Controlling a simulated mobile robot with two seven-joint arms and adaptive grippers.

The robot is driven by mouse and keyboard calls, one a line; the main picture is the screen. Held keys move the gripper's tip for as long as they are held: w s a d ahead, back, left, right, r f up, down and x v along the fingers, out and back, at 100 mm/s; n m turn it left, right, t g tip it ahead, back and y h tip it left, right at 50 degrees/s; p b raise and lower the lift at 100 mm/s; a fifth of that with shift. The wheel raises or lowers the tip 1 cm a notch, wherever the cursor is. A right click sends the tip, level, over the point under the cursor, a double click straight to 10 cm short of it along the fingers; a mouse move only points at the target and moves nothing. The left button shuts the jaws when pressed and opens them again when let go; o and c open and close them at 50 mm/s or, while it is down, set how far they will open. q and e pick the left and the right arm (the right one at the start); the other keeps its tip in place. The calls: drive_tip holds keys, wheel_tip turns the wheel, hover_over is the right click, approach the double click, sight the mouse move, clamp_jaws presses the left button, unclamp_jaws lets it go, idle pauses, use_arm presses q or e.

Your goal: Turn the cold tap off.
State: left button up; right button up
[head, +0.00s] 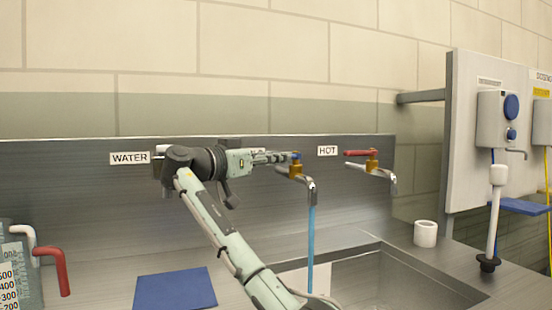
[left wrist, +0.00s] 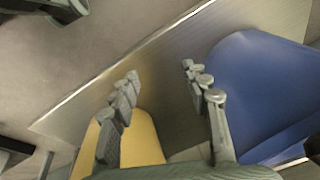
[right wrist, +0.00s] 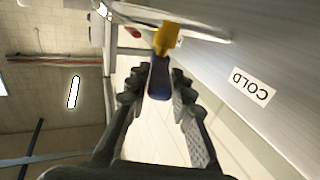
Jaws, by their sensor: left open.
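The cold tap (head: 295,169) has a brass body, a blue lever and a curved spout on the steel back panel. A blue stream (head: 312,240) runs down from its spout. In the right wrist view, the blue lever (right wrist: 159,80) lies between the fingers, below the brass body (right wrist: 166,38), near a COLD label (right wrist: 252,84). My right gripper (head: 285,157) is open around the lever, with one finger on each side; I cannot tell whether they touch it. My left gripper (left wrist: 160,74) is open and empty above the bench, away from the tap.
The hot tap (head: 370,164), with a red lever, is to the right. A sink (head: 440,280) lies below. A blue mat (head: 174,289) and a measuring jug (head: 15,262) are left.

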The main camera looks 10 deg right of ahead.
drive_tip(key=o, duration=0.4)
drive_tip(key=shift+c, duration=0.2)
drive_tip(key=v, duration=0.7)
drive_tip(key=shift+s+a, duration=0.15)
drive_tip(key=shift+a, duration=0.05)
